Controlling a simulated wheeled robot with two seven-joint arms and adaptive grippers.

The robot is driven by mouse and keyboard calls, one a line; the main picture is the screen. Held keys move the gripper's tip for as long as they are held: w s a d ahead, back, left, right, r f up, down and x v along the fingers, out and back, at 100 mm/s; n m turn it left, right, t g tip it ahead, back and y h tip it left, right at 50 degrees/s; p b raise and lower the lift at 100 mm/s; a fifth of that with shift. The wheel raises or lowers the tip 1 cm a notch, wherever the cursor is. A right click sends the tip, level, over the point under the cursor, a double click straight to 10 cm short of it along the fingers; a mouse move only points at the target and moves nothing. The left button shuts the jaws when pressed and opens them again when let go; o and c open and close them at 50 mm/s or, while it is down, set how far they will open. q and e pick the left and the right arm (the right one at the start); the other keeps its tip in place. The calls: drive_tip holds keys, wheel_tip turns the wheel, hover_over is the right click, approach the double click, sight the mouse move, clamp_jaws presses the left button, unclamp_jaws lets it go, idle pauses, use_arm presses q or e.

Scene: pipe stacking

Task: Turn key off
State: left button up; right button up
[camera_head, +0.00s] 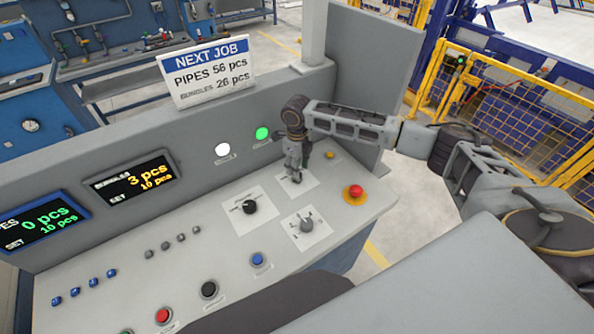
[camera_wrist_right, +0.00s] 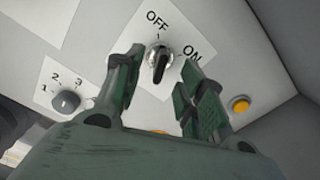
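The key switch (camera_wrist_right: 158,62) is a round silver switch with a black handle on a white plate marked OFF and ON. In the right wrist view its handle runs roughly in line with the OFF mark; I cannot tell which end is the pointer. My right gripper (camera_wrist_right: 164,76) is open, with one finger on each side of the switch and a visible gap to it. In the head view my right gripper (camera_head: 294,172) points down over the switch's white plate (camera_head: 309,181) and hides the switch. My left gripper is not in view.
Nearby on the console are a 1-2-3 selector (camera_head: 306,226), a black knob (camera_head: 250,207), a red emergency button (camera_head: 355,193) and a yellow button (camera_head: 330,155). A grey back panel (camera_head: 225,120) rises behind. The green light (camera_head: 262,133) and white light (camera_head: 222,149) are lit.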

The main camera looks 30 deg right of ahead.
drive_tip(key=shift+p, duration=0.45)
idle(0.5)
drive_tip(key=shift+f, duration=0.25)
drive_tip(key=shift+f+b, duration=1.5)
drive_tip(key=shift+f, duration=0.35)
drive_tip(key=shift+r, duration=0.1)
clamp_jaws()
